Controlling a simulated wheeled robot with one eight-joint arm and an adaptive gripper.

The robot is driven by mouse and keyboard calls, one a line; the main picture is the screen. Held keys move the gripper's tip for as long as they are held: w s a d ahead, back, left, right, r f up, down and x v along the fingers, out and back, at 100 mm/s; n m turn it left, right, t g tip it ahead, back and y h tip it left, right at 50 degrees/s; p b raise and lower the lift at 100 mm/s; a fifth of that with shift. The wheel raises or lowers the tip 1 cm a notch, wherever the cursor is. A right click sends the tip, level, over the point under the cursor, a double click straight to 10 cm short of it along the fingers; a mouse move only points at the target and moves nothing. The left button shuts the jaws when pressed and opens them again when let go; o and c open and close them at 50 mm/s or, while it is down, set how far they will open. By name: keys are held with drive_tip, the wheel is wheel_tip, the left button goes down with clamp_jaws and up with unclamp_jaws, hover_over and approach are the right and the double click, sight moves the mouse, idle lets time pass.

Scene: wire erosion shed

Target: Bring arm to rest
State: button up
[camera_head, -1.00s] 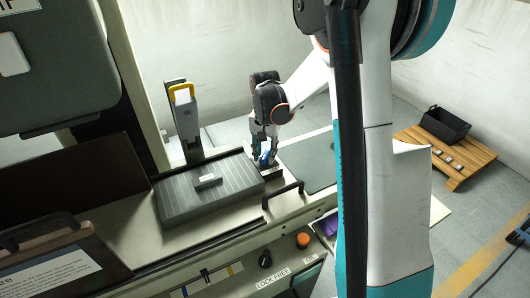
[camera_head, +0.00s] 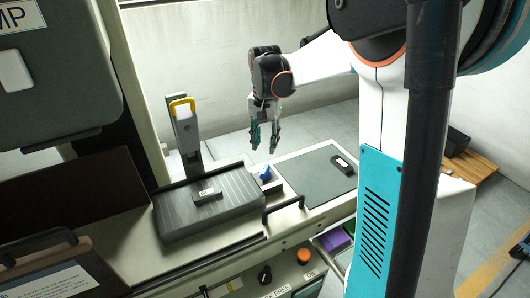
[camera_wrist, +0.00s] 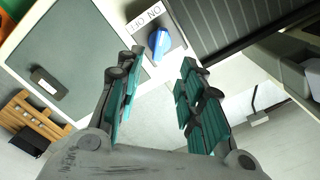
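My gripper (camera_head: 264,138) hangs in the air with its fingers down, above and behind the bench's back edge. Its two teal-padded fingers are apart with nothing between them; the wrist view shows the same open gripper (camera_wrist: 158,100). A blue rotary knob (camera_head: 265,173) sits on a small plate between the grey ribbed block and the dark mat.
The grey ribbed block (camera_head: 172,217) carries a small dark piece (camera_head: 207,195). A dark mat (camera_head: 300,168) holds a black object (camera_head: 342,165). A post with a yellow handle (camera_head: 182,103) stands behind. A black bar handle (camera_head: 283,199) rises at the front. A wooden pallet (camera_head: 484,172) is at right.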

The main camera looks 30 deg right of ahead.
drive_tip(key=shift+r, duration=0.55)
drive_tip(key=s+a+r+n+t, duration=0.2)
drive_tip(key=s+a+r, duration=0.15)
drive_tip(key=s, duration=0.25)
drive_tip(key=s+a+r+n+t, duration=0.2)
drive_tip(key=s+a+r, duration=0.15)
drive_tip(key=s, duration=0.35)
drive_tip(key=s+a+f+n+t, duration=0.3)
drive_tip(key=s+a+n, duration=0.2)
drive_tip(key=s, duration=0.4)
drive_tip(key=shift+s, duration=0.4)
drive_tip(key=shift+a, duration=0.1)
